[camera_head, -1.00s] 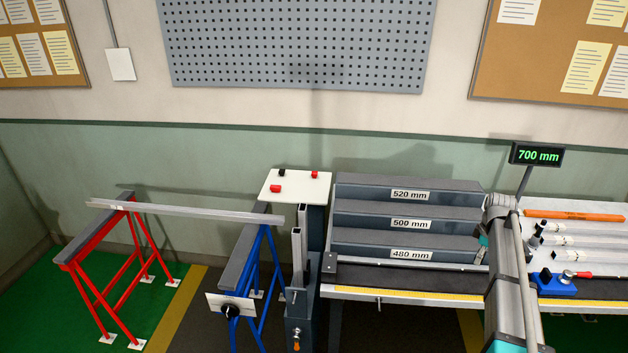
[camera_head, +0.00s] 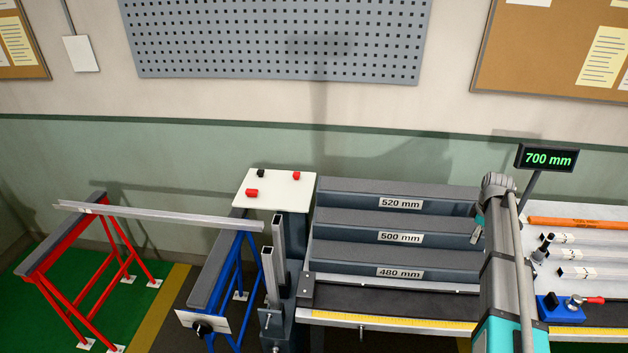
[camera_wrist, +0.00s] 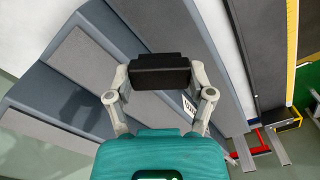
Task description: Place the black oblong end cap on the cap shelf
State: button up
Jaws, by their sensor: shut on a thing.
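My gripper (camera_wrist: 159,80) is shut on a black oblong end cap (camera_wrist: 160,67) in the wrist view. The cap lies crosswise between the two fingers, with grey steps below and beyond it. In the head view my arm covers most of the gripper, and I cannot make out the held cap. A small white shelf (camera_head: 285,203) stands on a post left of the grey steps. On it are a small black cap (camera_head: 261,173), a red cap (camera_head: 297,175) and another red cap (camera_head: 252,193), all apart from my gripper. I cannot tell for certain that this is the cap shelf.
Grey steps (camera_head: 395,262) labelled 520, 500 and 480 mm stand beside the white shelf. Two upright metal profiles (camera_head: 279,245) rise in front of it. A long profile (camera_head: 160,214) spans red and blue trestles. A 700 mm display (camera_head: 548,158) stands at right.

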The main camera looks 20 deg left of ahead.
aim_at(292, 199)
jog(key=z, duration=0.9)
jog(key=i, duration=0.2)
jog(key=u, duration=2.3)
jog(key=i, duration=1)
jog(key=z, duration=0.1)
